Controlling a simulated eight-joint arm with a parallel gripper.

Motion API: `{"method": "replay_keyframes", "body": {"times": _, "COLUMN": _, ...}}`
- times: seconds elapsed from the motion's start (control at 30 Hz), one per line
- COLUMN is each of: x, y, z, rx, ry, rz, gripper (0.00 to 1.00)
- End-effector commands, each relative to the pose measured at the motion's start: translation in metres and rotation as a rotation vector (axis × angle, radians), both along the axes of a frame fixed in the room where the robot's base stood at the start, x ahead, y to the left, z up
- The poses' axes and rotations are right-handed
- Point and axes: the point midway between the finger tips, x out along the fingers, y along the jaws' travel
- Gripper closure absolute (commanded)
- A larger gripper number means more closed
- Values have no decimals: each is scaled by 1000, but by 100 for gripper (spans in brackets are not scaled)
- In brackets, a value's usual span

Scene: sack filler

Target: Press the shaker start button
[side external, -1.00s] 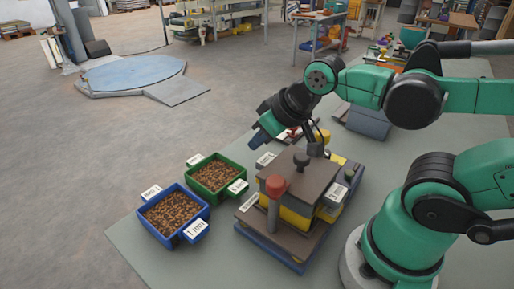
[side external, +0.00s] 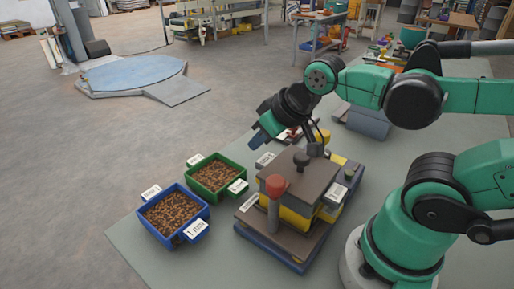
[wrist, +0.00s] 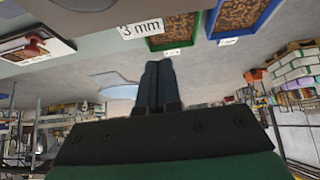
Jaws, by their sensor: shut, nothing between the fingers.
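The shaker (side external: 300,190) stands on the table as a stack of brown and yellow layers with a black knob on top. A red knob on a post (side external: 275,186) stands at its front corner. A red button on a white-topped panel (wrist: 34,46) shows at the upper left of the wrist view. A bit of red and white behind the shaker may be the same panel in the side view, mostly hidden by my gripper. My gripper (side external: 258,138) is shut and empty, raised behind the shaker. Its fingers (wrist: 152,85) touch nothing in the wrist view.
A green bin (side external: 241,170) and a blue bin (side external: 207,216), both filled with brown pieces, stand left of the shaker. A "3 mm" label (wrist: 141,28) shows in the wrist view. The grey table (side external: 140,240) is bare at front left.

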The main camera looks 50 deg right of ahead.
Motion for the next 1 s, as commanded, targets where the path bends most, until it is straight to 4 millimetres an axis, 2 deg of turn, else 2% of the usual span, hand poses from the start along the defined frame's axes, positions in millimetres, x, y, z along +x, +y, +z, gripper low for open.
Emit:
{"method": "replay_keyframes", "body": {"times": 0.33, "x": 0, "y": 0, "z": 1, "rx": 0, "ry": 0, "rz": 0, "gripper": 100}}
{"method": "replay_keyframes", "body": {"times": 0.47, "x": 0, "y": 0, "z": 10, "rx": 0, "ry": 0, "rz": 0, "gripper": 100}}
{"method": "replay_keyframes", "body": {"times": 0.57, "x": 0, "y": 0, "z": 27, "rx": 0, "ry": 0, "rz": 0, "gripper": 100}}
{"method": "replay_keyframes", "body": {"times": 0.67, "x": 0, "y": 0, "z": 55, "rx": 0, "ry": 0, "rz": 0, "gripper": 100}}
{"method": "replay_keyframes", "body": {"times": 0.87, "x": 0, "y": 0, "z": 122, "rx": 0, "ry": 0, "rz": 0, "gripper": 100}}
{"method": "replay_keyframes", "body": {"times": 1.0, "x": -11, "y": -28, "z": 118, "rx": -163, "ry": 88, "rz": 143, "gripper": 100}}
